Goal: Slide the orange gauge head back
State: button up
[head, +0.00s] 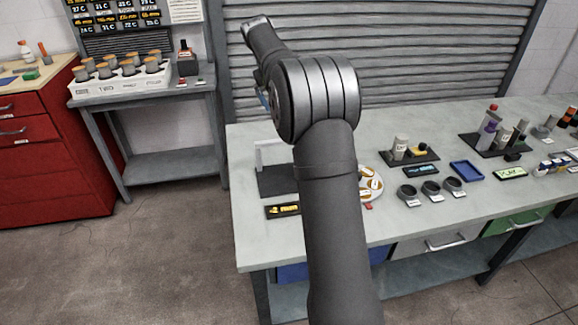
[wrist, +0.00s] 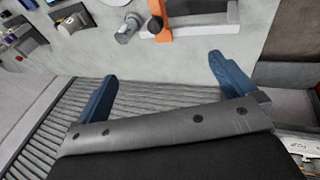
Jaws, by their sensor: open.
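The orange gauge head (wrist: 159,20) shows at the top of the wrist view, upright against a pale grey bar (wrist: 205,20). My gripper (wrist: 163,68) is open, its two blue fingers wide apart with nothing between them. The gauge head lies beyond the fingertips, apart from them. In the head view a sliver of blue finger (head: 263,98) shows beside my wrist. My arm hides the gauge head there. Part of a white frame (head: 268,153) on a dark base (head: 275,182) shows left of my arm.
A grey cylinder (wrist: 128,28) lies beside the gauge head. A display (head: 283,211) with yellow characters sits at the bench front. A white plate (head: 371,183), several dark cups (head: 430,188) and a blue tray (head: 467,170) stand to the right. A ribbed shutter (head: 400,60) closes the back.

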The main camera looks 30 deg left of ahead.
dwell(0.3)
jog(key=shift+w+f, duration=0.15)
jog(key=shift+w, duration=0.05)
jog(key=c, duration=0.6)
jog(key=w+d+f+t+y, duration=0.1)
jog(key=w+f, duration=0.1)
jog(key=w, duration=0.1)
jog(key=w+d+f+t+y, duration=0.1)
jog(key=w+f, duration=0.1)
jog(key=w+d+f+t, duration=0.1)
jog(key=w+f, duration=0.1)
jog(key=w, duration=0.1)
jog(key=shift+w+y, duration=0.3)
jog(key=shift+y, duration=0.1)
jog(key=c, duration=0.5)
jog(key=w+d+f+n+t+y, duration=0.1)
jog(key=w+d+f+t+y, duration=0.1)
jog(key=w+d+f+y, duration=0.15)
jog(key=s+d+f+y, duration=0.3)
jog(key=s+d+y, duration=0.2)
jog(key=s, duration=0.3)
jog(key=s+d+f+y, duration=0.4)
jog(key=s+d+y, duration=0.1)
jog(key=s+d, duration=0.15)
jog(key=shift+n+t, duration=0.3)
jog(key=shift+n, duration=0.1)
jog(key=x, duration=1.7)
jog(key=shift+s+a+r, duration=0.15)
jog(key=shift+s+a, duration=0.15)
jog(key=shift+a, duration=0.05)
